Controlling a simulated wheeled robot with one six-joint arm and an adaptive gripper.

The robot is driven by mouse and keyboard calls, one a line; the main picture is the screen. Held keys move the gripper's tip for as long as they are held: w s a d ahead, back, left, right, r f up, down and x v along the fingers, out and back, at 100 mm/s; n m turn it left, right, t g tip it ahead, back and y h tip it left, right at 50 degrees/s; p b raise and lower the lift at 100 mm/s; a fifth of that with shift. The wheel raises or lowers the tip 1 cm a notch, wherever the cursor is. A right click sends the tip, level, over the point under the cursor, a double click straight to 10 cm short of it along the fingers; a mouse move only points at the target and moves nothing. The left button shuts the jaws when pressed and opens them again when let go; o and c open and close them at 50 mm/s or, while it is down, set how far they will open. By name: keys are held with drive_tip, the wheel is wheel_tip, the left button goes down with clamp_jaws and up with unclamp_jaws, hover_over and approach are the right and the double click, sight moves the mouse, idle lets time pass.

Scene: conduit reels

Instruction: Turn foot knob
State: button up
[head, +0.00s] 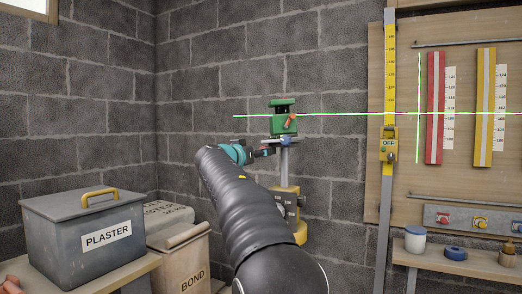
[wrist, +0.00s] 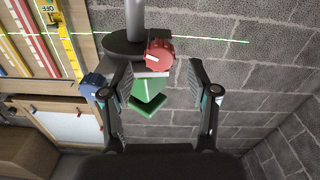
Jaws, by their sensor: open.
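A green laser level (head: 284,124) stands on a grey post with a yellow collar, and it casts a bright green line across the wall. In the wrist view its green body (wrist: 148,98) shows below a round red knob (wrist: 160,54) with a white mark. A blue knob (wrist: 92,84) sits to the left, partly behind my left finger. My gripper (wrist: 160,78) is open and empty, with the red knob beyond and between its fingertips; I cannot tell whether they touch. In the head view my gripper (head: 265,152) is at the left of the post, just below the level.
A yellow staff (head: 390,70) with an "OFF" box (head: 389,145) stands to the right, before a board with red and yellow rulers. A shelf with small pots (head: 415,239) is at lower right. A plaster box (head: 90,235) and bags are at lower left.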

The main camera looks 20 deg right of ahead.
drive_tip(key=shift+x, duration=1.35)
clamp_jaws()
drive_tip(key=shift+n+p, duration=0.55)
drive_tip(key=shift+n, duration=3.75)
